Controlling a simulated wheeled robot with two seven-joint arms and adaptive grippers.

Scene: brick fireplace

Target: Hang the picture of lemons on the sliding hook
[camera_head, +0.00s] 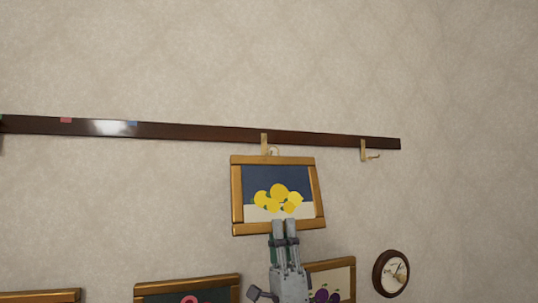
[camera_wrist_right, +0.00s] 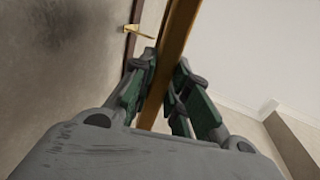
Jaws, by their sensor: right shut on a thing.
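The picture of lemons (camera_head: 277,186) has a gold-brown wooden frame and shows yellow lemons against dark blue. In the head view it is upright with a slight tilt, just below the dark rail. My right gripper (camera_head: 284,228) is shut on its lower frame edge. The frame edge (camera_wrist_right: 172,62) also shows between the fingers (camera_wrist_right: 157,95) in the right wrist view. A brass hook (camera_head: 264,142) on the rail is behind the frame's top edge, with a small ring or hook tip at the top. Whether they are engaged cannot be told. My left gripper is not in view.
The dark rail (camera_head: 200,131) runs along the wall with small red and blue marks. A second brass hook (camera_head: 366,151) near its right end is empty.

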